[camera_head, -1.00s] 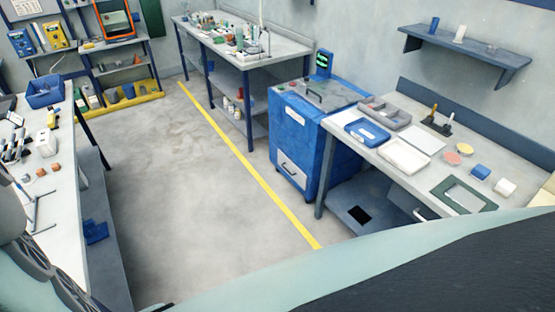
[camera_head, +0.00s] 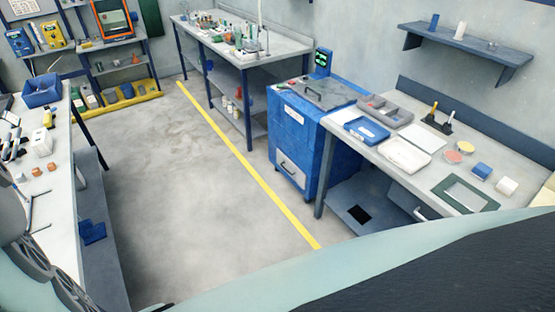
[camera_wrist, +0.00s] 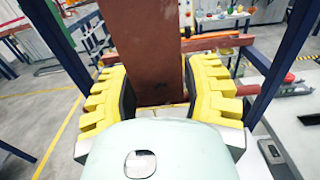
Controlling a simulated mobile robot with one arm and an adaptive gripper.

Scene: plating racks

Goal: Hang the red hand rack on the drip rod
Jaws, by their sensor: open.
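A red-brown flat upright piece, which looks like the red hand rack (camera_wrist: 150,45), stands between the fingers of my gripper (camera_wrist: 160,95) in the wrist view. A red-brown crossbar runs sideways behind the fingers. My gripper's yellow ribbed fingers are open, one on each side of the upright piece, with its lower end hidden by my gripper's body. I cannot tell whether either finger touches it. I cannot make out the drip rod for certain in either view. My gripper does not show in the head view.
Dark blue posts flank my gripper on the left (camera_wrist: 50,35) and right (camera_wrist: 285,60). In the head view, a blue cabinet (camera_head: 295,150) adjoins the right bench (camera_head: 410,180), which holds trays and blocks. The left bench (camera_head: 62,210) bears small items. The middle floor is clear.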

